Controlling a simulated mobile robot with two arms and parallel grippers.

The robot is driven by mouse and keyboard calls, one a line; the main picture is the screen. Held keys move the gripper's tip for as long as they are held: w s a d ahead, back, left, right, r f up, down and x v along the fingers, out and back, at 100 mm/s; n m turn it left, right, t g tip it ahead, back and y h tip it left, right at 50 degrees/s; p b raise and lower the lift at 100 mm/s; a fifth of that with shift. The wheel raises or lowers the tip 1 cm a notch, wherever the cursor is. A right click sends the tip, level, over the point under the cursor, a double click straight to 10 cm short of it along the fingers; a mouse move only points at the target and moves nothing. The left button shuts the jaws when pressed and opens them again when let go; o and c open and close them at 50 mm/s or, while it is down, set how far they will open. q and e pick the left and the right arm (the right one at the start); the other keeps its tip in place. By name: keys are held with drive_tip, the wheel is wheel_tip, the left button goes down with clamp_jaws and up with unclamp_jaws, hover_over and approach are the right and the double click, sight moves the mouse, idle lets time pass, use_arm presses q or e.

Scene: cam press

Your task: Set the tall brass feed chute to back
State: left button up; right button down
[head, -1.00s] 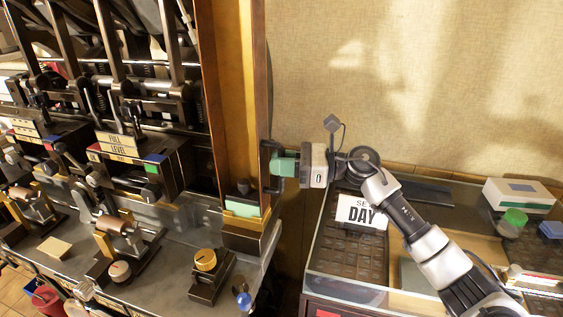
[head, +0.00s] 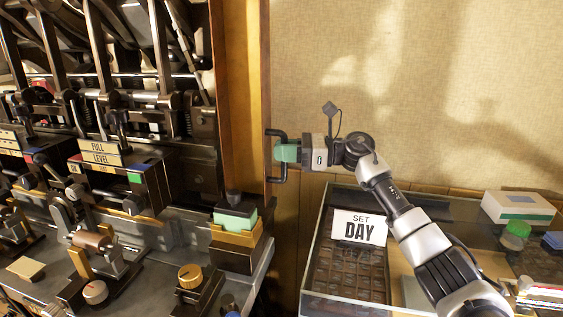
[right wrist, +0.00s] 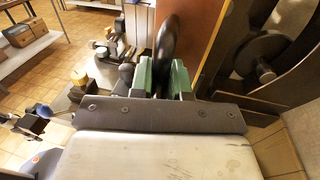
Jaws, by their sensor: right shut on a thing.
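My right gripper (head: 286,152) has green fingers and is shut on this handle. In the right wrist view, the handle (right wrist: 166,45) stands between the two green fingers, with a brown panel behind it. My left gripper is not in view.
Left is the press, with levers and a "FULL LEVEL" label (head: 98,151). A yellow-topped knob (head: 190,275) stands in front. Right is a glass-sided case with a "SET DAY" card (head: 359,229), under my right arm. The wall behind is bare.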

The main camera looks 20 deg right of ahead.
drive_tip(key=c, duration=1.5)
unclamp_jaws()
drive_tip(key=shift+w+d+r, duration=0.1)
drive_tip(key=shift+d+r, duration=0.1)
drive_tip(key=shift+r, duration=0.05)
drive_tip(key=o, duration=0.4)
drive_tip(key=shift+w+f, duration=0.2)
drive_tip(key=shift+s, duration=0.1)
drive_tip(key=b+v, duration=0.4)
drive_tip(key=v, duration=0.7)
drive_tip(key=shift+f, duration=0.15)
